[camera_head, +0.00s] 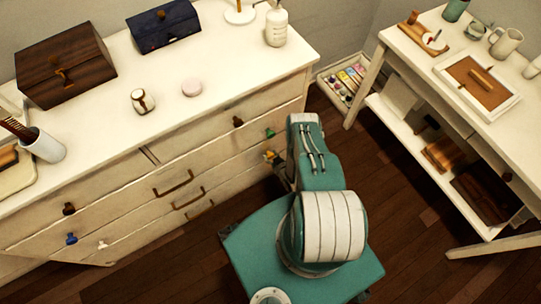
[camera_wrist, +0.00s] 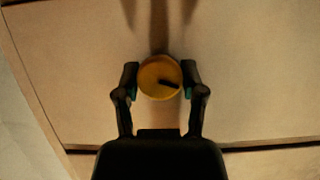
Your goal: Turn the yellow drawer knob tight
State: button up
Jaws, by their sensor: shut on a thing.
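The yellow drawer knob (camera_wrist: 157,78) is round with a dark mark on its face, and sits on a cream drawer front (camera_wrist: 240,90) in the wrist view. My gripper (camera_wrist: 160,80) has one finger on each side of the knob and is shut on it. In the head view the yellow knob (camera_head: 269,155) shows as a small spot on the lower right of the dresser, beside my arm. My arm hides most of my gripper there.
The cream dresser (camera_head: 215,112) has other knobs: a green one (camera_head: 270,133), a brown one (camera_head: 238,122) and a blue one (camera_head: 71,239). Boxes, a jar and a bottle stand on top. A white side table (camera_head: 425,70) stands at right, with wooden floor between.

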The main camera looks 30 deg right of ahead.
aim_at(267, 142)
jog(key=shift+w+d+m+y, duration=0.1)
jog(key=shift+m+y, duration=0.6)
jog(key=shift+m, duration=0.3)
jog(key=o, duration=1.1)
jog(key=shift+o, duration=0.2)
notch_tip(267, 142, up, 10)
jog(key=shift+f, duration=0.1)
